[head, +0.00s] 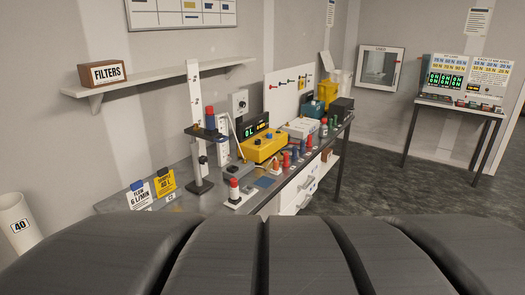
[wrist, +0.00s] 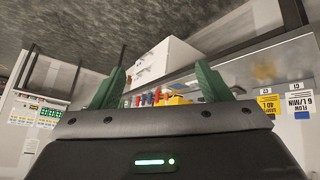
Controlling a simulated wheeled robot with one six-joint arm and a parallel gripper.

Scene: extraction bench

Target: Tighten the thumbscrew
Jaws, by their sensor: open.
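I cannot pick out the thumbscrew for certain in either view. In the head view a tall pale post (head: 194,110) stands on a dark base on the bench (head: 128,205), with a red-topped blue cylinder (head: 211,120) held beside it. Small dark fittings on the post are too small to tell apart. My gripper (wrist: 159,72) shows in the wrist view with its two green fingers wide apart and nothing between them. The bench, tilted in that view, lies beyond the fingers. My gripper does not show in the head view.
The bench carries a yellow box (head: 262,146), a red-topped white piece (head: 234,190), a yellow sign (head: 165,181) and several small coloured items. A white tube (head: 18,228) stands at left.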

